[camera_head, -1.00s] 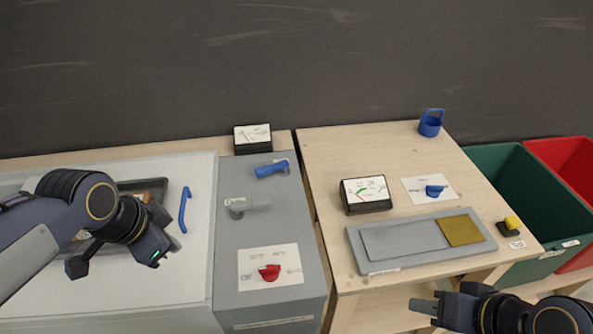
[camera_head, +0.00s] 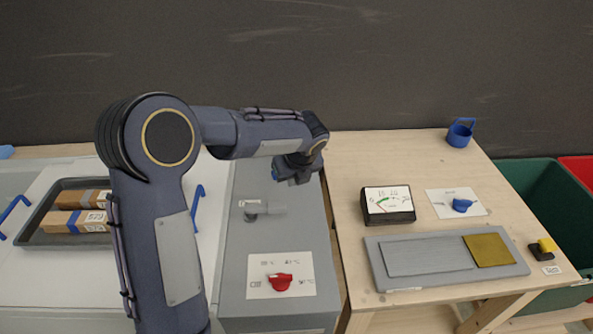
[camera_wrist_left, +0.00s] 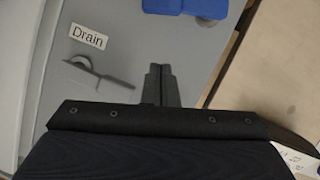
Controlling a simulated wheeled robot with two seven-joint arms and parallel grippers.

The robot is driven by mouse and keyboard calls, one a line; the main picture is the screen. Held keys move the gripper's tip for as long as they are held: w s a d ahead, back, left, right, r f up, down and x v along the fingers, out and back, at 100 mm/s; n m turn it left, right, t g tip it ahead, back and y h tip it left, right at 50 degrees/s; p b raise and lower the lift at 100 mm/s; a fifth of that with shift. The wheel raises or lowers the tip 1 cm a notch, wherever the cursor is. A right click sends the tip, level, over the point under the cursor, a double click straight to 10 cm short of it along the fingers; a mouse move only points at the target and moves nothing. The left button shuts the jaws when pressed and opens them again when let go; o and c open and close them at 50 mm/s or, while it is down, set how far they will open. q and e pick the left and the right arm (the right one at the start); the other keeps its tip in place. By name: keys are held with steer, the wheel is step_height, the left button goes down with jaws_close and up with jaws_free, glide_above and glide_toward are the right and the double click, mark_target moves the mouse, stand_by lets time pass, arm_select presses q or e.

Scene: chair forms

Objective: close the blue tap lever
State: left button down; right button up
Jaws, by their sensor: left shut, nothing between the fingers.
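The blue tap lever (camera_wrist_left: 185,6) is cut off by the top edge of the left wrist view, on the grey cabinet top. In the head view only a small bit of blue (camera_head: 275,173) shows beside my gripper. My left gripper (camera_head: 298,180) is over the cabinet's right edge and hides most of the lever. Its fingertips (camera_wrist_left: 160,70) are together and empty, apart from the lever in the wrist picture. I cannot tell their height above the cabinet. A grey lever (camera_head: 262,208) beside a "Drain" label (camera_wrist_left: 88,36) lies nearer. My right gripper is out of view.
A red knob (camera_head: 280,281) sits on a white plate on the cabinet. Right of a gap, the wooden table holds a meter (camera_head: 388,205), a blue knob (camera_head: 461,205), a grey board (camera_head: 400,280) and a blue cup (camera_head: 459,134). A tray (camera_head: 45,240) with boxes is left.

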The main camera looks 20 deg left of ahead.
arm_select(q)
steer(key=x, duration=0.4)
steer(key=shift+s, duration=0.1)
steer(key=shift+w+a+r+p, duration=0.15)
steer(key=shift+w+a+p, duration=0.35)
steer(key=shift+w+a, duration=0.9)
steer(key=shift+w, duration=0.05)
steer(key=a+m+p, duration=0.1)
steer(key=p, duration=0.1)
steer(key=m+p, duration=0.1)
steer(key=p, duration=0.1)
steer(key=shift+w+a+r+m+t+h, duration=0.2)
steer(key=shift+w+a+m+t+h, duration=0.1)
steer(key=shift+a+h, duration=0.1)
steer(key=shift+w+a+f, duration=0.2)
steer(key=shift+w+a, duration=0.15)
steer(key=shift+f, duration=0.1)
